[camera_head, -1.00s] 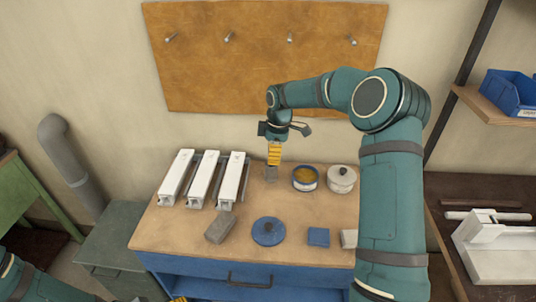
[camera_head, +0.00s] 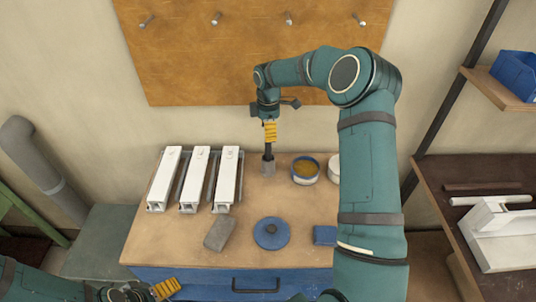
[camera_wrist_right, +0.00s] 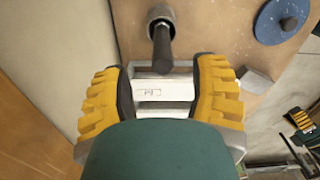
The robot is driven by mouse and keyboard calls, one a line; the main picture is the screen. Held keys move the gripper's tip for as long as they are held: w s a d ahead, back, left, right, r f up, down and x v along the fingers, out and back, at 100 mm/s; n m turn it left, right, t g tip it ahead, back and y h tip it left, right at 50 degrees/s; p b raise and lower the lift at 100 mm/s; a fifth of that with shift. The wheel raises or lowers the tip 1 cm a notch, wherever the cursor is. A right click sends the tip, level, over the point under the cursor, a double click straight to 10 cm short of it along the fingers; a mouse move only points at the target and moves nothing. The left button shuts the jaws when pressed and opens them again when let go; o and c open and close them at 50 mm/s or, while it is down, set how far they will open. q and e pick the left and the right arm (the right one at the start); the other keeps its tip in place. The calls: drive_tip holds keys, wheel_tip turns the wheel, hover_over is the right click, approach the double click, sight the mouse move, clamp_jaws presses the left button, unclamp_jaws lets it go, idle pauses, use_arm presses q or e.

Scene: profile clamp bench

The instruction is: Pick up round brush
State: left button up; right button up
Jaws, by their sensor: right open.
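The round brush (camera_head: 268,153) shows as a dark upright handle with a grey round lower part on the bench. In the right wrist view its dark handle (camera_wrist_right: 162,45) points toward the gap between my fingers. My right gripper (camera_head: 270,140) hangs above it, fingers downward. In the right wrist view my right gripper (camera_wrist_right: 160,75) is open, with wide yellow fingers on either side and the handle's end near the gap, not gripped. My left gripper (camera_head: 165,288) is at the bottom left edge, partly cut off; its opening is unclear.
A tin with mustard-coloured contents (camera_head: 305,172) stands just right of the brush, with a pale pot (camera_head: 334,168) partly behind my arm. White clamps (camera_head: 195,180) stand at left. A grey block (camera_head: 219,234), a blue disc (camera_head: 271,233) and a blue block (camera_head: 325,235) lie in front.

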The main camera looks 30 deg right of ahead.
sight(268, 154)
drive_tip(key=shift+f, duration=2.85)
drive_tip(key=shift+s+a, duration=0.1)
drive_tip(key=shift+c, duration=0.3)
clamp_jaws()
